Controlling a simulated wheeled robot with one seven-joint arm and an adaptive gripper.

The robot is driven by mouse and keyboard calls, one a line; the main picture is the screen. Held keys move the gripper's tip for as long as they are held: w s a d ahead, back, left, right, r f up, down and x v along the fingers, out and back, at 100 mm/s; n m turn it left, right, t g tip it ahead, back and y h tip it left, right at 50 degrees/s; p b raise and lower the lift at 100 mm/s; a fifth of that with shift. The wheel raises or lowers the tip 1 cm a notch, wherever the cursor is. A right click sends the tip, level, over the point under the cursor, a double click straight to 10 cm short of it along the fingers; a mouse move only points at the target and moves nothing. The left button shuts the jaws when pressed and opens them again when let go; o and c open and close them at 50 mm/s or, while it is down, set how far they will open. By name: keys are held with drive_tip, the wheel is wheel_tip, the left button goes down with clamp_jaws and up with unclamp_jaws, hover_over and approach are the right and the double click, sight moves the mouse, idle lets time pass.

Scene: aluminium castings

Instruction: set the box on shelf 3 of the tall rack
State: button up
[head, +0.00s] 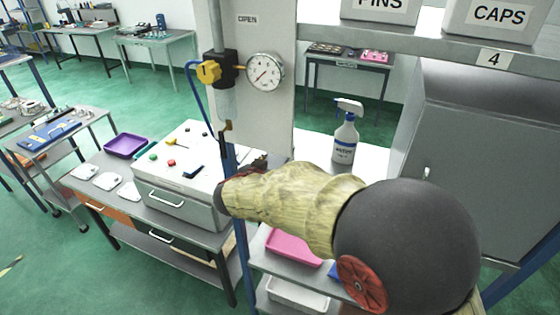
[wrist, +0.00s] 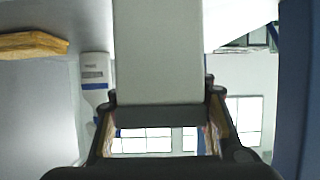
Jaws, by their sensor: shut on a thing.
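My gripper (wrist: 160,125) is shut on a pale grey box (wrist: 158,50), which fills the upper middle of the wrist view between the fingers. In the head view my arm reaches left across the rack, and its dark gripper end (head: 240,185) is beside the rack's left side. I cannot make out the held box there. The tall rack's upper shelf carries the label 4 (head: 494,58). The white shelf below it (head: 376,150) bears a spray bottle (head: 345,142); its own label is hidden or out of view.
A large grey case (head: 480,150) fills the right of the lower shelf. Bins marked PINS (head: 380,8) and CAPS (head: 500,18) stand above. A gauge (head: 265,71) and yellow-knobbed valve (head: 209,72) are at the rack's left. A pink tray (head: 292,247) is lower down.

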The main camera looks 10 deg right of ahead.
sight(270, 167)
drive_tip(key=shift+w+d, duration=0.95)
drive_tip(key=shift+w, duration=0.25)
drive_tip(key=shift+w+f, duration=0.1)
drive_tip(key=shift+f, duration=0.2)
drive_tip(key=shift+a, duration=0.1)
drive_tip(key=shift+f, duration=0.1)
drive_tip(key=o, duration=1.4)
drive_tip(key=shift+o, duration=0.3)
drive_tip(key=shift+s+a, duration=0.1)
drive_tip(key=shift+s, duration=0.15)
drive_tip(key=v, duration=1.1)
drive_tip(key=shift+s+a+r, duration=0.15)
drive_tip(key=shift+s+r, duration=0.05)
drive_tip(key=shift+s, duration=0.1)
